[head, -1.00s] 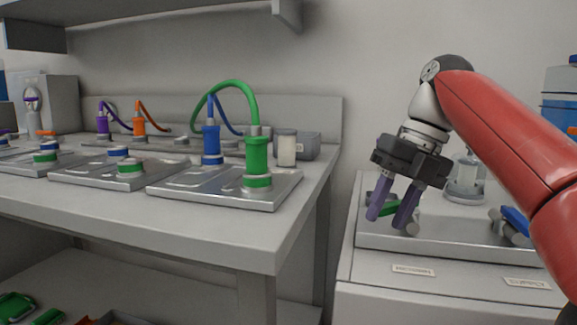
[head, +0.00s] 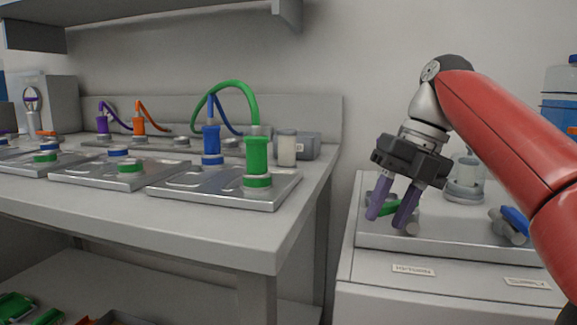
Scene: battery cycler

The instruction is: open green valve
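The green valve handle (head: 387,208) is on the metal panel on top of the cabinet at right. It is partly hidden behind the purple fingers of my gripper (head: 391,222). My gripper points down, with its two fingers apart on either side of the green handle in the picture. Whether the fingers touch the handle cannot be told. A grey valve body end (head: 412,228) shows just beside the right finger.
A blue valve handle (head: 515,221) sits on the same metal panel (head: 450,240), to the right. The workbench (head: 262,238) at left holds trays with green and blue connectors. A gap separates bench and cabinet.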

